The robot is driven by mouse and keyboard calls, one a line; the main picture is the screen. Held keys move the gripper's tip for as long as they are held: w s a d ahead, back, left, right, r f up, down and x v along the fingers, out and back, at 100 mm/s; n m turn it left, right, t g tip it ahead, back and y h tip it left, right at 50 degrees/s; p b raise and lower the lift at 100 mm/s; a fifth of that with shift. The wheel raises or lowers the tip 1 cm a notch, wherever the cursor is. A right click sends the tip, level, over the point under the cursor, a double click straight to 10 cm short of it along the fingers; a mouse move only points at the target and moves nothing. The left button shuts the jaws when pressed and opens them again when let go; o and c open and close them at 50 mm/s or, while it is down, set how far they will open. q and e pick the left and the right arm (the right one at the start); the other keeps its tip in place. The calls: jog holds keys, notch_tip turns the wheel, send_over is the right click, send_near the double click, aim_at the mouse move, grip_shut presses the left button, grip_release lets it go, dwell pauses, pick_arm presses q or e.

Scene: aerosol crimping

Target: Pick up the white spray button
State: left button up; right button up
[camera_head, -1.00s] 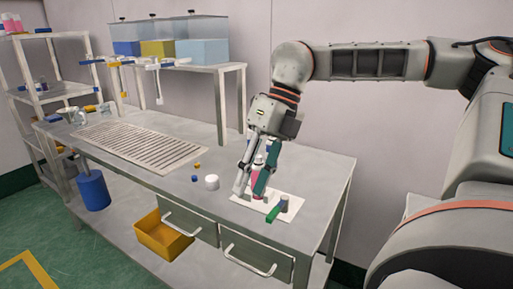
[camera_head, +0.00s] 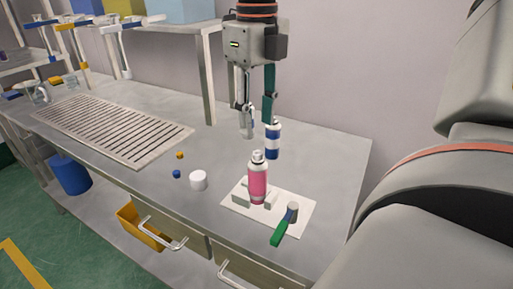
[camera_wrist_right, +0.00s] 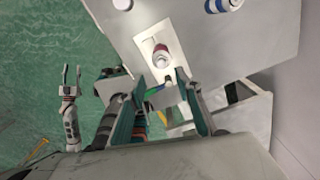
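I cannot pick out the white spray button for certain. A short white cylinder (camera_head: 198,180) stands on the bench, left of the pink spray can (camera_head: 258,184); it is the plainest small white piece. The can stands upright on a white plate, its metal top bare. My right gripper (camera_head: 257,128) hangs fingers down above and behind the can, open, with nothing seen between its fingers. In the right wrist view its fingers are wide apart, with the can (camera_wrist_right: 162,56) beyond them. My left gripper (camera_wrist_right: 71,74) shows only in that view, at the left, its fingers apart.
A small yellow piece (camera_head: 180,155) and blue piece (camera_head: 177,174) lie near the white cylinder. A blue-striped can (camera_head: 272,141) stands behind the gripper. A green-handled tool (camera_head: 284,228) lies on the plate's front edge. A slotted rack (camera_head: 115,130) covers the bench's left.

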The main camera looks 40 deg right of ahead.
aim_at(259, 152)
notch_tip(259, 152, down, 2)
jog(key=shift+s+f, duration=0.1)
jog(key=f, duration=0.5)
jog(key=shift+d, duration=0.2)
jog(key=c, duration=0.7)
jog(key=shift+c, duration=0.2)
